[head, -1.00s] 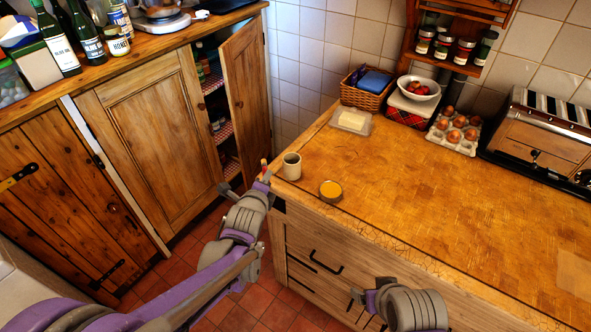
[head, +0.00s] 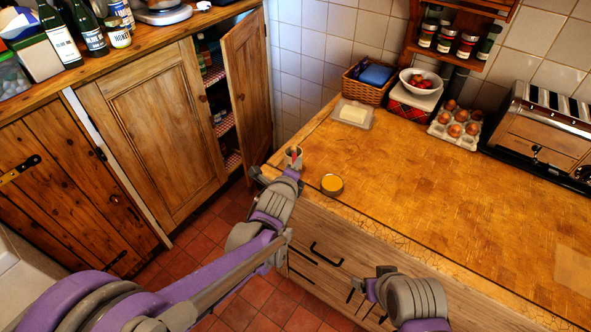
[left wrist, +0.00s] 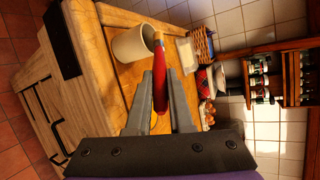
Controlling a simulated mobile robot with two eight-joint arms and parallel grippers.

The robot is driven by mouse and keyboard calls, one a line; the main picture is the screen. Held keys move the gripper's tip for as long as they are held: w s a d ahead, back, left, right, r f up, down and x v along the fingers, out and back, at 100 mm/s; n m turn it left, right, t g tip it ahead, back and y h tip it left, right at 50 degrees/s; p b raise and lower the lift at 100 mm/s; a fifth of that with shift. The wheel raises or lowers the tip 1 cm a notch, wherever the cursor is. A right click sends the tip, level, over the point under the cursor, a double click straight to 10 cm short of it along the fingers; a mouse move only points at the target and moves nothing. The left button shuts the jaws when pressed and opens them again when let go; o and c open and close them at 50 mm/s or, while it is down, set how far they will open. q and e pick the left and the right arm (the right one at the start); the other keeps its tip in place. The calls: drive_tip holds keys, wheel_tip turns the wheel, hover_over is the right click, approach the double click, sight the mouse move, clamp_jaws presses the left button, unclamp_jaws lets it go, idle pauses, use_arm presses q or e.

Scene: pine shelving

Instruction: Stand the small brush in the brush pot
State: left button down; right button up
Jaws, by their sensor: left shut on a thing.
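The small brush (left wrist: 160,80) has a red handle with a pale end. My left gripper (left wrist: 160,108) is shut on it. The brush pot (left wrist: 130,43), a pale cup, stands near the counter's corner, just beyond the gripper. In the left wrist view the brush's far end overlaps the pot's rim; I cannot tell whether it is inside or in front. In the head view my left gripper (head: 291,172) partly covers the pot (head: 290,162), and a bit of red brush (head: 294,155) shows against it. My right gripper (head: 360,290) is low by the drawers, its jaws unclear.
A small round tub with a yellow top (head: 332,184) stands right of the pot. A butter dish (head: 354,114), a wicker basket (head: 369,84), an egg tray (head: 456,127) and a toaster (head: 545,140) line the back. The middle of the wooden counter (head: 440,200) is clear.

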use_arm(q)
drive_tip(key=shift+f, duration=0.45)
drive_tip(key=shift+f, duration=0.3)
drive_tip(key=c, duration=0.8)
unclamp_jaws()
drive_tip(key=shift+r, duration=0.1)
drive_tip(key=shift+r, duration=0.1)
drive_tip(key=shift+s+r, duration=0.15)
drive_tip(key=shift+r, duration=0.1)
drive_tip(key=v, duration=1.1)
drive_tip(key=shift+s, duration=0.35)
